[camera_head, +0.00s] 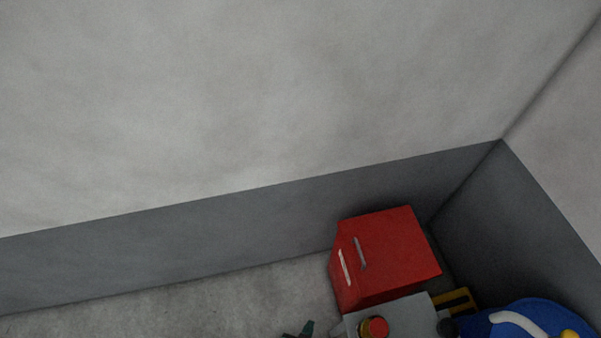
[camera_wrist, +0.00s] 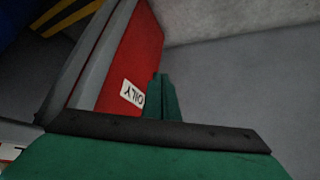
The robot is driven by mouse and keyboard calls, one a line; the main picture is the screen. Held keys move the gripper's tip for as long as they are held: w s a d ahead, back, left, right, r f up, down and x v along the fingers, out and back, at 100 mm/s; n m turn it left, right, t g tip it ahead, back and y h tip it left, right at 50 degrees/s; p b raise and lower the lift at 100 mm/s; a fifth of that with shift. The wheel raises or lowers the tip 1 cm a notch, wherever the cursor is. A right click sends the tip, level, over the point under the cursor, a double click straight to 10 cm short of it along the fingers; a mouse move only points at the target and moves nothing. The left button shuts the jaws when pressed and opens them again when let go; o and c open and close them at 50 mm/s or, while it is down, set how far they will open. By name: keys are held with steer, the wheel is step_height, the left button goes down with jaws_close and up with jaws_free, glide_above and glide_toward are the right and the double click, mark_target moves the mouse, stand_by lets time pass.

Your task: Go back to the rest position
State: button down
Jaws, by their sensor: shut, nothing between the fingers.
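My gripper (camera_wrist: 161,98) shows in the wrist view as green fingers above a dark bar and a green body. The fingers are together, with nothing between them. They stand in front of a red box (camera_wrist: 138,57) that has a white label reading "OILY"; the label appears turned over, and I cannot tell the gap between fingers and box. In the head view a small dark green piece at the bottom edge may be part of my gripper, but too little shows to tell.
In the head view a red box (camera_head: 391,252) stands near the corner of the grey walls (camera_head: 250,100). Bare concrete floor (camera_head: 200,302) lies left of it. A blue rounded thing (camera_head: 540,312) is at the lower right. Yellow-black stripes (camera_wrist: 72,18) show at the wrist view's upper left.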

steer(key=s+a+r+n+t+y, duration=0.1)
steer(key=r+t, duration=0.3)
steer(key=r, duration=1.3)
steer(key=s+a+r+n+t+y, duration=0.1)
steer(key=r+t, duration=0.3)
steer(key=r, duration=1.4)
steer(key=shift+s+a+n+y, duration=0.2)
steer(key=shift+a+n+y, duration=0.2)
steer(key=shift+a+n, duration=0.15)
